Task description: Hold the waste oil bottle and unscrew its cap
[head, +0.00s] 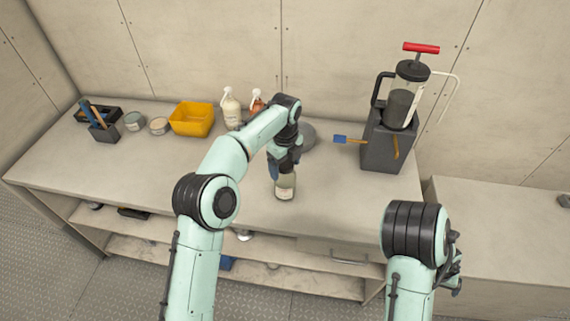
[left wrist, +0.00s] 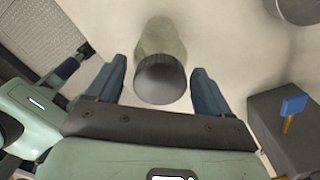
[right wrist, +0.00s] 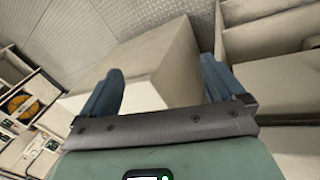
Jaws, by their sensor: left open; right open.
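The waste oil bottle (head: 286,188) stands on the bench near its front edge, a pale greenish bottle with its top hidden behind my left gripper (head: 283,165) in the head view. In the left wrist view the bottle (left wrist: 163,38) shows its dark round cap (left wrist: 160,80) towards the camera, between the two spread fingers of my left gripper (left wrist: 160,78), with gaps on both sides. My right gripper (right wrist: 160,85) is open and empty, away from the bottle at the right; its arm mostly hides it in the head view.
On the bench (head: 110,175) stand a yellow bin (head: 191,119), pump bottles (head: 232,111), tins (head: 134,121) and a dark tool holder (head: 104,132). A dark grey box (head: 381,150) with an oil pump (head: 402,100) and a blue-tipped brush (head: 341,140) stands right. The front left is clear.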

